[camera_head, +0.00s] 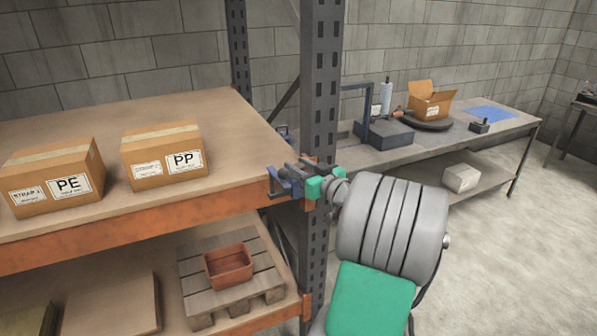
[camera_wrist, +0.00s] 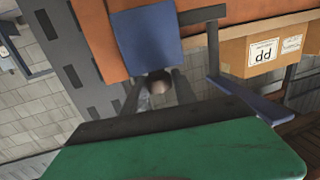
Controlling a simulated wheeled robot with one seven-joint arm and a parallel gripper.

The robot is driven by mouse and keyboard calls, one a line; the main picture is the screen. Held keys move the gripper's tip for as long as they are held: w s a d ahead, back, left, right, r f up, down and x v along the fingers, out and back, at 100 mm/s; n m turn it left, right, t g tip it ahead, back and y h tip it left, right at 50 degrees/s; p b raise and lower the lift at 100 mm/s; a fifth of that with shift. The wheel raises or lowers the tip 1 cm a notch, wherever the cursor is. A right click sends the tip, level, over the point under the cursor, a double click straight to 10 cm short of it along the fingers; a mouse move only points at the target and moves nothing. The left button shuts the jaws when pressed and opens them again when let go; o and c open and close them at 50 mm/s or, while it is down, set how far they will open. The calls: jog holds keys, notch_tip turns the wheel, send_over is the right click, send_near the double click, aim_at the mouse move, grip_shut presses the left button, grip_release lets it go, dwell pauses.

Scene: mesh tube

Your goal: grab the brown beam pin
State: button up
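My gripper (camera_head: 284,182) has blue fingers and a green wrist part, and is at the front right corner of the upper shelf, beside the dark upright. In the wrist view its two blue fingers stand apart around an empty-looking gap (camera_wrist: 192,75). A small rounded brown thing (camera_wrist: 158,84) shows between two grey bars, below the larger blue finger in the picture. It may be the brown beam pin; I cannot tell for sure, nor whether a finger touches it. In the head view no pin can be made out; my gripper and arm cover that corner.
The dark upright (camera_head: 321,90) and orange shelf beam (camera_head: 130,226) are close to my gripper. Two cartons, PE (camera_head: 55,178) and PP (camera_head: 165,156), stand on the upper shelf. A brown bin (camera_head: 228,267) sits on a pallet below. A workbench (camera_head: 510,125) stands behind at right.

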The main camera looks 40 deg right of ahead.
grip_shut()
